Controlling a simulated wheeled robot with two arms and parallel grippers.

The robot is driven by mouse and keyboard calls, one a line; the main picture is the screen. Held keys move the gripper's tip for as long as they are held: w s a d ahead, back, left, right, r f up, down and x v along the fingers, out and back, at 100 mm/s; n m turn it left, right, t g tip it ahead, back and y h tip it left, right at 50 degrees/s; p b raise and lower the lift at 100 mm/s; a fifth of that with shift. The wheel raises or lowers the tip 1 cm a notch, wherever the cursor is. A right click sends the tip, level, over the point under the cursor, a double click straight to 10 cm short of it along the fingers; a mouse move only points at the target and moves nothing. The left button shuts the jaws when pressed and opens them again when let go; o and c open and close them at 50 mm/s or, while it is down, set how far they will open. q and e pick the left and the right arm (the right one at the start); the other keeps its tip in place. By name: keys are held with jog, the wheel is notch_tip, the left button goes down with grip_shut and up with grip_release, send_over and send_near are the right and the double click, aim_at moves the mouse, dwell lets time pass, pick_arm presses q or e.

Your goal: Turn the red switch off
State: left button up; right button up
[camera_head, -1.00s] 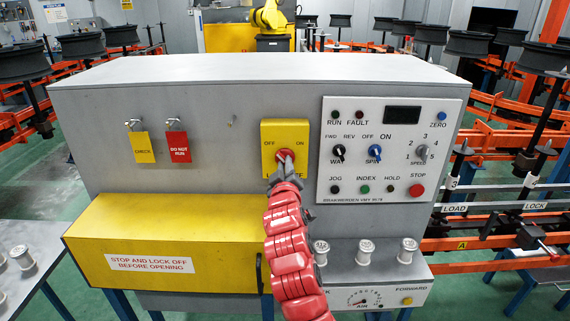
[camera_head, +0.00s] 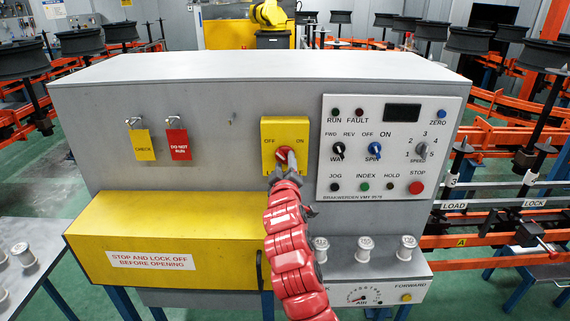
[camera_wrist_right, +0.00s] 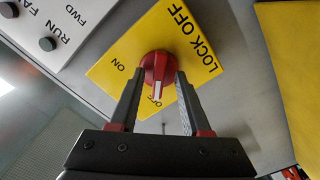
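The red switch (camera_head: 283,153) is a rotary knob on a yellow plate (camera_head: 270,128) on the grey cabinet's front. In the head view, OFF is on the plate's left and ON on its right. My right gripper (camera_head: 287,167) reaches up to the knob from below and partly covers it. In the right wrist view, the gripper's fingers (camera_wrist_right: 160,82) lie on both sides of the red switch (camera_wrist_right: 158,66), close against it. The knob's white mark points toward the OFF lettering, which is partly hidden. My left gripper is not in view.
A control panel (camera_head: 390,185) with knobs and lamps is right of the switch. A yellow tag (camera_head: 144,146) and a red tag (camera_head: 179,146) hang at left. Below are a yellow cover (camera_head: 160,220) and white spools (camera_head: 364,249) on a ledge.

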jog(key=s+b, duration=0.4)
jog(key=s, duration=1.3)
jog(key=shift+s, duration=0.25)
jog(key=shift+w, duration=0.15)
